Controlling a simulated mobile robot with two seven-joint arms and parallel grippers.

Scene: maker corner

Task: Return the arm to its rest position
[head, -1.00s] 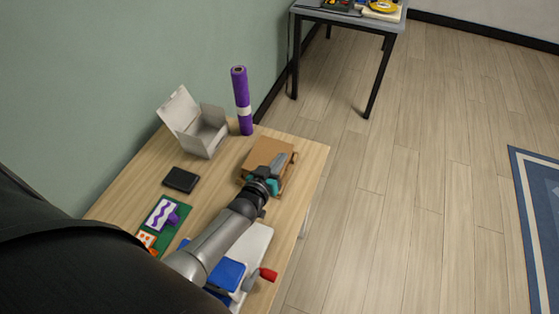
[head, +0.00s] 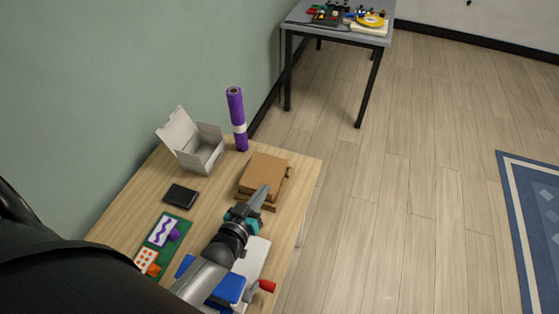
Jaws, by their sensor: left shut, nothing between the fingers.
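My left arm reaches in from the bottom left over the wooden table. My left gripper (head: 261,195) is shut and empty, with its fingertips just in front of the brown box (head: 266,171) in this view. Whether the fingertips touch the box cannot be told. My right gripper is not in view.
On the table (head: 140,192) are an open white box (head: 199,152), a purple roll (head: 237,118), a black wallet-like item (head: 181,195), a green board (head: 182,226) and a blue object (head: 229,289) by a red knob (head: 267,286). A grey table (head: 345,30) stands farther back; floor lies clear right.

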